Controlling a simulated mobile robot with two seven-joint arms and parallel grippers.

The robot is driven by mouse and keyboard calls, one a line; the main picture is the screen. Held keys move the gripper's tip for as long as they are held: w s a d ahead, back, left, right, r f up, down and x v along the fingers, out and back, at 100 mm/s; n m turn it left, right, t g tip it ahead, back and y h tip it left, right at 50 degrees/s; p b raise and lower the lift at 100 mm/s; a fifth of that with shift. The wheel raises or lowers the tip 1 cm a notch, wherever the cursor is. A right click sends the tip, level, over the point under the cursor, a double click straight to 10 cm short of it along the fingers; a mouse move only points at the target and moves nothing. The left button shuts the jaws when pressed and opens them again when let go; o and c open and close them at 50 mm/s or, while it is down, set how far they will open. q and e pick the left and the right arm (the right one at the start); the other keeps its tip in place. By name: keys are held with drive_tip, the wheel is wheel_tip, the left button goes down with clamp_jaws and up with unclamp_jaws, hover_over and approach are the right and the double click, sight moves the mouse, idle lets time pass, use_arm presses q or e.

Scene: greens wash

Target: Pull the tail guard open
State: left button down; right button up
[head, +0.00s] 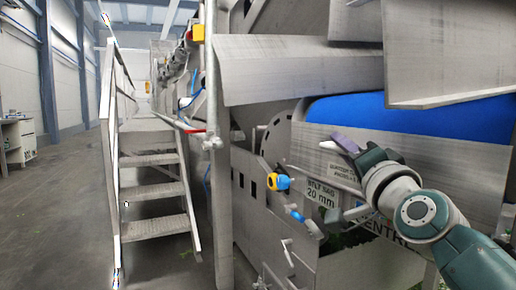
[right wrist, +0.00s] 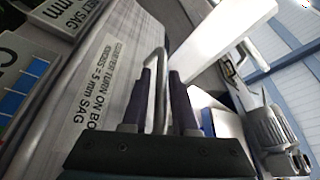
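The tail guard appears to be the grey metal panel (head: 308,142) with a printed label, below the blue belt. In the right wrist view its labelled face (right wrist: 95,128) runs along the left. A thin bent metal handle (right wrist: 160,62) stands between my right fingers. My right gripper (right wrist: 162,78) has its dark purple fingers apart, one on each side of the handle, with a gap visible. In the head view my right gripper (head: 345,143) is in front of the panel, and the handle is hard to make out there. My left gripper is not in view.
A blue belt (head: 425,118) runs above the panel under grey sheet-metal covers (head: 290,68). A yellow-and-blue knob (head: 281,182) sticks out left of my gripper. Metal steps (head: 155,195) with railings stand at left. The floor (head: 60,225) at far left is clear.

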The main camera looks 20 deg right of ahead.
drive_tip(key=shift+w+d+r, duration=0.15)
drive_tip(key=shift+w, duration=0.5)
drive_tip(key=shift+c, duration=0.4)
clamp_jaws()
idle(0.6)
